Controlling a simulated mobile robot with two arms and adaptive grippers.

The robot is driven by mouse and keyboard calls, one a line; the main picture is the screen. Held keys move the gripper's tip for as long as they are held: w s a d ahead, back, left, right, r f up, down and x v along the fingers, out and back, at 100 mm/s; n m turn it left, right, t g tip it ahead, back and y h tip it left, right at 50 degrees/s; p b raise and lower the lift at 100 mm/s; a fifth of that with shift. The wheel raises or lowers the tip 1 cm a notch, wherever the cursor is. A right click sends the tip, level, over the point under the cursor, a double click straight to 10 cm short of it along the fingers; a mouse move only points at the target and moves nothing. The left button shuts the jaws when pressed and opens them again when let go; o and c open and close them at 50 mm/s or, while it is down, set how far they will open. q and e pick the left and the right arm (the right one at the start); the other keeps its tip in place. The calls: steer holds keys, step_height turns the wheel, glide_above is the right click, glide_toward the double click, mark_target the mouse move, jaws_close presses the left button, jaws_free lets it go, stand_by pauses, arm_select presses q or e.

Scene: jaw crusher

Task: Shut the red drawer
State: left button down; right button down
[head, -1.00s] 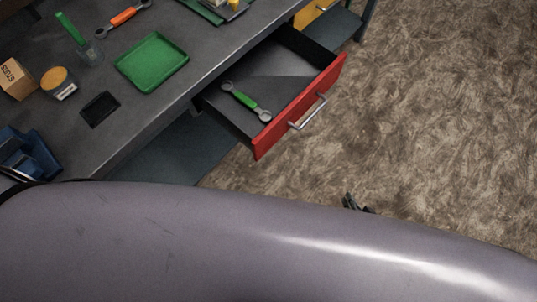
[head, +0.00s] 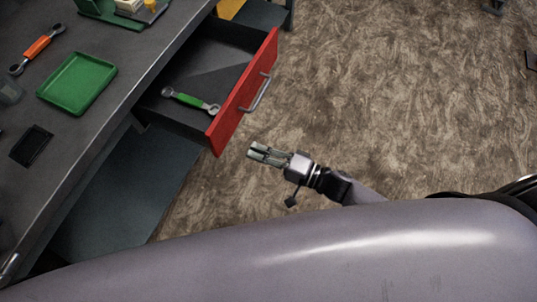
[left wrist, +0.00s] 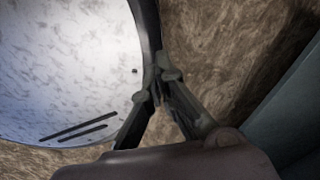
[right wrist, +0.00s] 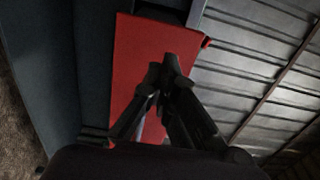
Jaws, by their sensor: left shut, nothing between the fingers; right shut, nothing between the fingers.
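The red drawer (head: 243,95) stands pulled out from the grey workbench, its grey handle (head: 258,92) on the outer face. A green-handled wrench (head: 190,101) lies inside it. My right gripper (head: 257,152) is shut and empty, apart from the drawer, below and right of the front's near corner. In the right wrist view, its fingers (right wrist: 165,72) point toward the red drawer front (right wrist: 130,70) and hide part of it. My left gripper (left wrist: 167,72) shows only in the left wrist view, shut and empty over the floor, away from the drawer.
Bare floor (head: 390,100) lies open to the right of the drawer. My own arm fills the bottom of the head view.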

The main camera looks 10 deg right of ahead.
mark_target(220, 138)
arm_select(q)
steer(key=shift+s+r, duration=0.1)
steer(key=shift+s, duration=0.45)
arm_select(e)
steer(key=x, duration=0.8)
steer(key=shift+w+a, duration=0.1)
